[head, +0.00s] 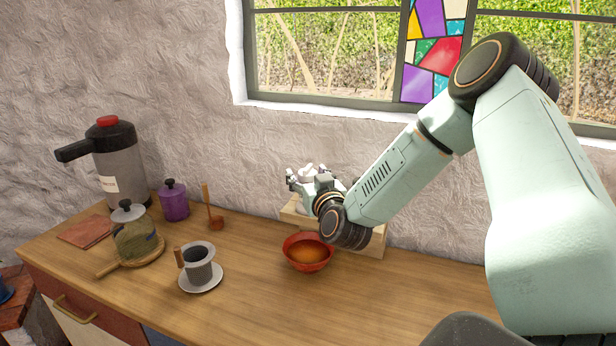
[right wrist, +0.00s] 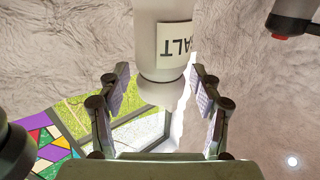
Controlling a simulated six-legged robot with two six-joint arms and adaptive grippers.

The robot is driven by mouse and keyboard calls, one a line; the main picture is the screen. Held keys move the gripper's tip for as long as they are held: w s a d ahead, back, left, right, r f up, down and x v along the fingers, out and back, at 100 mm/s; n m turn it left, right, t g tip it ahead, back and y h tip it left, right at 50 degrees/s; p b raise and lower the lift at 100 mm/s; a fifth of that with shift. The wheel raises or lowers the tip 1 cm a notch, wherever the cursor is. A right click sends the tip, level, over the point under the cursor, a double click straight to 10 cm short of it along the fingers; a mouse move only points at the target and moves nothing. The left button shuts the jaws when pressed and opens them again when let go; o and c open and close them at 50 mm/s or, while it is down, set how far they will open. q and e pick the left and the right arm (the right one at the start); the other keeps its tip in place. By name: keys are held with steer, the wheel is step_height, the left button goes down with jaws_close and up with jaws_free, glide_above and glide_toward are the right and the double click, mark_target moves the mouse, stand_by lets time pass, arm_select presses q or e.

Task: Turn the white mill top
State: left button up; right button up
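The white mill (head: 307,170) stands by the wall at the back of the counter, partly hidden by my right gripper. In the right wrist view the white mill (right wrist: 163,50) appears upside down, with a label reading SALT and its rounded white top between the fingers. My right gripper (right wrist: 160,88) is open, one finger on each side of the top, with a visible gap on both sides. In the head view my right gripper (head: 306,180) is at the mill's height. My left gripper is not in view.
A wooden rack (head: 377,243) is behind my right wrist. A red bowl (head: 308,263) sits just in front of it. A cup on a saucer (head: 200,286), a glass teapot (head: 137,243), a purple jar (head: 174,204) and a pump flask (head: 118,165) stand to the left. The front middle counter is clear.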

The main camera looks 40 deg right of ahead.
steer(key=shift+s+a+r, duration=0.15)
steer(key=shift+a+r, duration=0.05)
steer(key=c, duration=0.6)
steer(key=shift+d+f, duration=0.1)
steer(key=c, duration=0.6)
steer(key=shift+o, duration=0.2)
